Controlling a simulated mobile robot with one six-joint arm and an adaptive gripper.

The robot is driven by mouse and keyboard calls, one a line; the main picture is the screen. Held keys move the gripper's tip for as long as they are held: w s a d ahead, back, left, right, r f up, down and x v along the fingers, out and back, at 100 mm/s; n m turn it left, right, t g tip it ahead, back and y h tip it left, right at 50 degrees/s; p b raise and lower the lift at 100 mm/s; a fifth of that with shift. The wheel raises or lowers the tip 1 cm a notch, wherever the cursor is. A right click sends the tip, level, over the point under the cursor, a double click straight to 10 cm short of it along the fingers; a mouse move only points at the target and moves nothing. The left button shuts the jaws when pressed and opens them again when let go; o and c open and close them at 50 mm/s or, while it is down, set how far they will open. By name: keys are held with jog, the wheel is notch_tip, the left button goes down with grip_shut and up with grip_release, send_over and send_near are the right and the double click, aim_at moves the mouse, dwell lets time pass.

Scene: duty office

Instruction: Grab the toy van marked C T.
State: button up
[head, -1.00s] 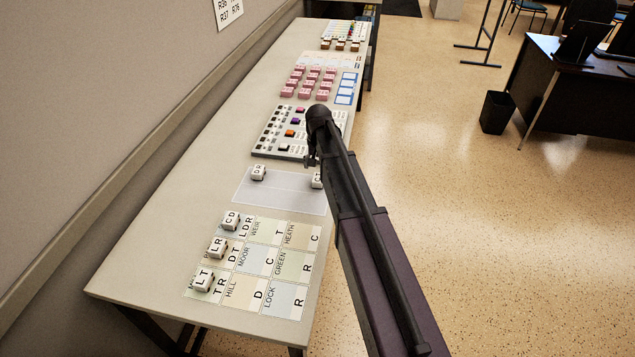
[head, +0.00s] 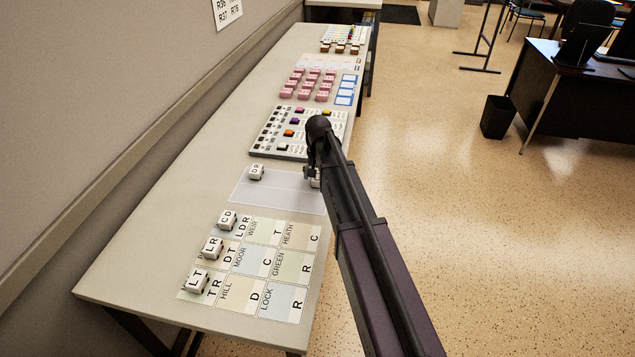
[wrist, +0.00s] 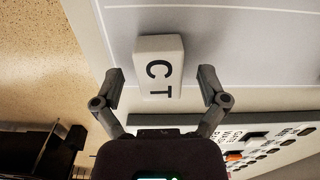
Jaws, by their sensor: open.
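The white toy van marked C T (wrist: 159,66) stands on a pale grey mat (wrist: 240,45) in the wrist view. My gripper (wrist: 161,84) is open, with one finger on each side of the van and a gap at both sides. In the head view my gripper (head: 311,172) is at the mat's right end, and it hides most of the van (head: 315,183) there. Whether the fingers are down at the van's height is hard to tell.
Another white van, marked D R (head: 256,173), stands on the mat's left part. Vans marked C D (head: 227,220), L R (head: 212,247) and L T (head: 197,280) stand on a lettered card grid (head: 262,262). A board with coloured blocks (head: 283,146) lies just behind the mat.

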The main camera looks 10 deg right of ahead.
aim_at(318, 175)
dwell(0.3)
jog(key=c, duration=1.2)
jog(key=shift+r, duration=0.15)
notch_tip(318, 175, up, 3)
jog(key=p, duration=0.3)
jog(key=shift+r+p, duration=0.2)
jog(key=shift+p, duration=0.15)
jog(key=s, duration=0.5)
jog(key=s+d+r+p, duration=0.1)
jog(key=s, duration=1)
jog(key=shift+d+r, duration=0.15)
jog(key=shift+r, duration=0.05)
